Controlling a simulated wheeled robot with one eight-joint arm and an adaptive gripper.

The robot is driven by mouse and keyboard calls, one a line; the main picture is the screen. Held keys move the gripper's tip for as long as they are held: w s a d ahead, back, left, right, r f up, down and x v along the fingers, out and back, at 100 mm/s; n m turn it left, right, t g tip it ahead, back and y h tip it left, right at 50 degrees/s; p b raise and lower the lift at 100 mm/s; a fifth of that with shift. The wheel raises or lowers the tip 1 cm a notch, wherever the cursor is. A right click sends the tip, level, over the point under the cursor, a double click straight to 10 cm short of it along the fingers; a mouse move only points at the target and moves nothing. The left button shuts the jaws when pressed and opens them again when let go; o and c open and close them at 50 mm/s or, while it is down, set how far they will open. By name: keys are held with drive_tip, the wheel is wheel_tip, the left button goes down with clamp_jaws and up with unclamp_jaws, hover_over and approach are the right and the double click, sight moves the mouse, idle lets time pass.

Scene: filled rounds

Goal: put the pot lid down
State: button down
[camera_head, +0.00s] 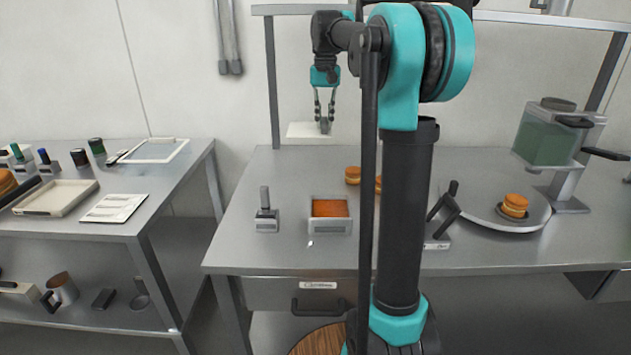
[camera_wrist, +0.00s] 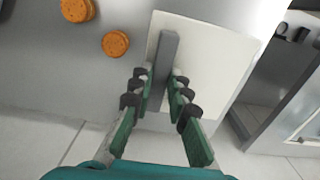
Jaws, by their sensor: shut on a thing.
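The pot lid (camera_head: 300,130) is a flat, pale, square plate with an upright grey bar handle. My gripper (camera_head: 325,119) is shut on that handle and holds the lid up against the wall background, apparently above the back of the middle table (camera_head: 270,182). In the wrist view, the fingers of my gripper (camera_wrist: 157,82) lie on both sides of the grey handle, and the pale lid (camera_wrist: 215,72) spreads beneath them, mostly to the right. The underside of the lid is hidden.
A metal pan (camera_head: 330,226) with orange filling and a grey tool (camera_head: 266,212) stand on the middle table. Filled rounds (camera_head: 353,175) sit behind; another is on a round plate (camera_head: 488,219) beside a dispenser (camera_head: 548,140). The left table (camera_head: 160,186) holds trays and stamps. My arm hides part of the middle.

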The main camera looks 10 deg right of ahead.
wheel_tip(320, 180, down, 19)
drive_tip(key=shift+r, duration=0.1)
idle(0.4)
drive_tip(key=c, duration=1.9)
unclamp_jaws()
drive_tip(key=o, duration=0.4)
drive_tip(key=shift+o, duration=0.2)
wheel_tip(320, 180, up, 12)
